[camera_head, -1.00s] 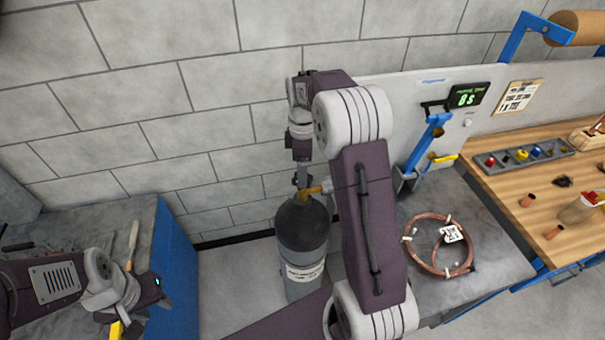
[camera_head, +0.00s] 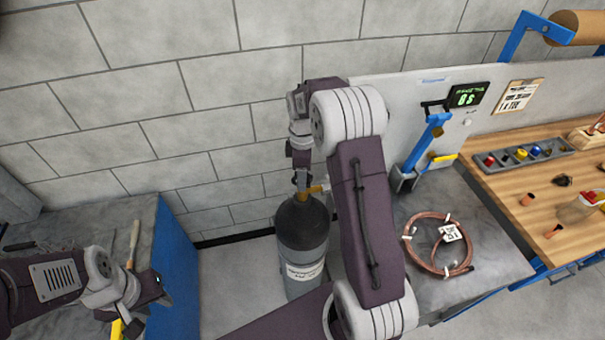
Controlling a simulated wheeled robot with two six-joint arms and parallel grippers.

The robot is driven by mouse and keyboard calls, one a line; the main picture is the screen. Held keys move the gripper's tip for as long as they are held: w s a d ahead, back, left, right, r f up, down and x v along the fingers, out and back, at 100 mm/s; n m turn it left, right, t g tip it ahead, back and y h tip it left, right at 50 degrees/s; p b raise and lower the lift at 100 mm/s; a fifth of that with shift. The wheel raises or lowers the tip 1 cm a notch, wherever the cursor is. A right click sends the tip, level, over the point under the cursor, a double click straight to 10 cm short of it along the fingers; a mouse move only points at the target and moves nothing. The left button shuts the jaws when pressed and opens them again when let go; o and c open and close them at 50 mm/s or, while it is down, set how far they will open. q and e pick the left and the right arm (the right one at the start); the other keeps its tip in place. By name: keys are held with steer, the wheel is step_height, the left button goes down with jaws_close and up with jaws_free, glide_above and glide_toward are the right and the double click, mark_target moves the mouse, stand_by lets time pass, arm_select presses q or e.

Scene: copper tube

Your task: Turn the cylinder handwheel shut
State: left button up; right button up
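The dark grey gas cylinder (camera_head: 302,235) stands upright on the floor by the wall, with a white label on its front. A brass valve (camera_head: 315,188) sits at its top. The handwheel cannot be made out; my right gripper covers that spot. My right gripper (camera_head: 301,182) points down at the valve top, close to or touching it. Its fingers are too small and overlapped to tell whether they hold anything. My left gripper (camera_head: 160,293) is at the lower left, above the left bench's edge and well apart from the cylinder. Its finger opening is unclear.
A copper coil (camera_head: 438,243) lies on the grey bench top (camera_head: 500,262) right of my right arm. A blue tool (camera_head: 425,150) stands behind it. A wooden bench (camera_head: 535,185) holds small parts. A blue-sided bench (camera_head: 172,270) stands left; bare floor lies between.

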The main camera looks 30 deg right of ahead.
steer(key=m+p, duration=0.2)
steer(key=m, duration=0.3)
steer(key=shift+r, duration=0.1)
steer(key=m+p, duration=0.1)
steer(key=m, duration=0.5)
steer(key=shift+m, duration=0.3)
steer(key=m+p, duration=0.1)
steer(key=m, duration=0.5)
steer(key=m+p, duration=0.1)
steer(key=m, duration=0.4)
steer(key=shift+m, duration=0.7)
steer(key=o, duration=1.4)
steer(key=shift+c, duration=0.2)
